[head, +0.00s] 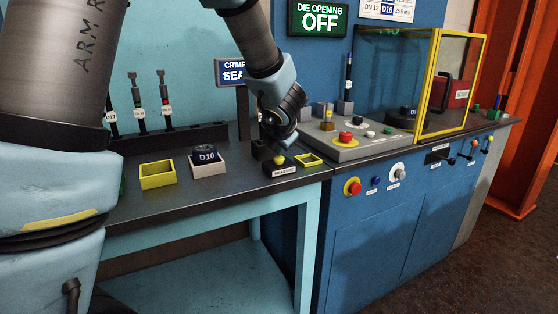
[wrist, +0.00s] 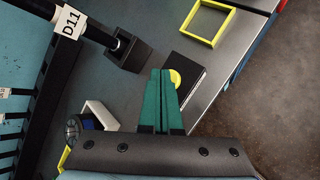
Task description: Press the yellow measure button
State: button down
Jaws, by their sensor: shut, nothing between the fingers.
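The yellow measure button (head: 279,160) sits on a small black box (head: 284,172) with a white label, near the front right of the workbench. In the wrist view the yellow button (wrist: 175,78) is partly covered by my gripper's fingers. My gripper (wrist: 160,72) shows two green fingers pressed together with nothing between them. The fingertips are over or just beside the button in that view; I cannot tell whether they touch it. In the head view my arm comes down above the button, and the fingers are hard to make out there.
An empty yellow tray (head: 310,160) lies right of the button box. A black holder (wrist: 128,52) carries a hose labelled D11 (wrist: 72,22). A D10 die (head: 205,155) and another yellow tray (head: 156,175) stand to the left. The crimping machine's controls (head: 346,137) are at right.

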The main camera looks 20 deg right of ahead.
aim_at(278, 160)
jog(key=shift+f+b, duration=0.45)
dwell(0.7)
jog(key=shift+r, duration=0.15)
jog(key=shift+r+p, duration=0.75)
jog(key=shift+p, duration=0.15)
notch_tip(278, 160, up, 5)
jog(key=p, duration=0.5)
jog(key=shift+r, duration=0.1)
jog(key=shift+a, duration=0.1)
dwell(0.4)
